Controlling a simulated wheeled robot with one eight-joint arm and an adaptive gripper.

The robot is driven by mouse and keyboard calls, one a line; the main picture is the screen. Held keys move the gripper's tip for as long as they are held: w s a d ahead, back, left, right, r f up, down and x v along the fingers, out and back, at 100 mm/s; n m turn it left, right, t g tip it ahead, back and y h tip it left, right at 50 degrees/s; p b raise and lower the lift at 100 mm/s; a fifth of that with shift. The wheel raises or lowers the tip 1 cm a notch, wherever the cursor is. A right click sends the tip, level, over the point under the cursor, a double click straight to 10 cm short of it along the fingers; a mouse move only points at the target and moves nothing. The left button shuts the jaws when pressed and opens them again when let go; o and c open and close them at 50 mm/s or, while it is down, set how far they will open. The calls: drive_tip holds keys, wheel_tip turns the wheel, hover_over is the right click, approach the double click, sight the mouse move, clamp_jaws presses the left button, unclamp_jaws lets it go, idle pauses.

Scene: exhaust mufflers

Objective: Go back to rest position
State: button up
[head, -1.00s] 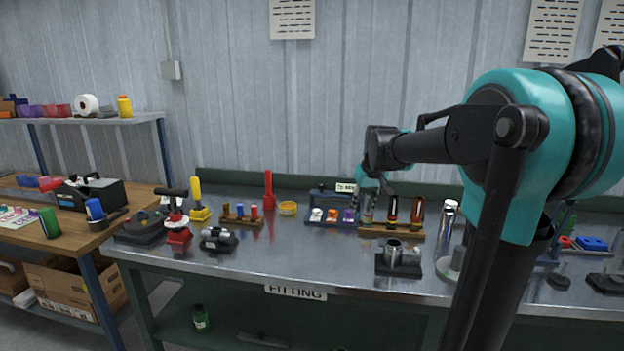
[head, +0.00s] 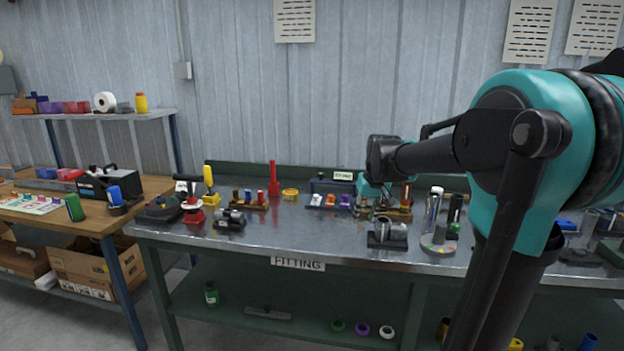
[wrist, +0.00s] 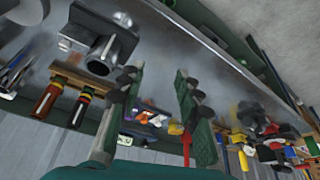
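My gripper (wrist: 160,78) is open in the wrist view. Its two green-padded fingers stand well apart with nothing between them. In the head view my gripper (head: 372,190) hangs above the back of the metal fitting bench (head: 290,226), under my dark and teal arm, and is partly hidden and small there. A grey metal pipe piece on a dark base (head: 388,234) stands on the bench in front of it; it also shows at the upper left of the wrist view (wrist: 100,50). My gripper is apart from it.
A wooden rack with dark and orange-handled tools (wrist: 68,95) is near my gripper. A red-based tool (head: 193,206), a dark clamp piece (head: 229,219) and a yellow tape roll (head: 290,194) stand on the bench's left. A wooden table (head: 90,215) is further left. The bench's front strip is mostly clear.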

drive_tip(key=s+d+f+m, duration=0.1)
drive_tip(key=s+f, duration=0.9)
drive_tip(key=s, duration=0.3)
drive_tip(key=s+d+f+m, duration=0.1)
drive_tip(key=s+d+f, duration=0.1)
drive_tip(key=s+f, duration=0.7)
drive_tip(key=s, duration=0.4)
drive_tip(key=shift+f+h, duration=0.35)
drive_tip(key=shift+h, duration=0.05)
idle(0.8)
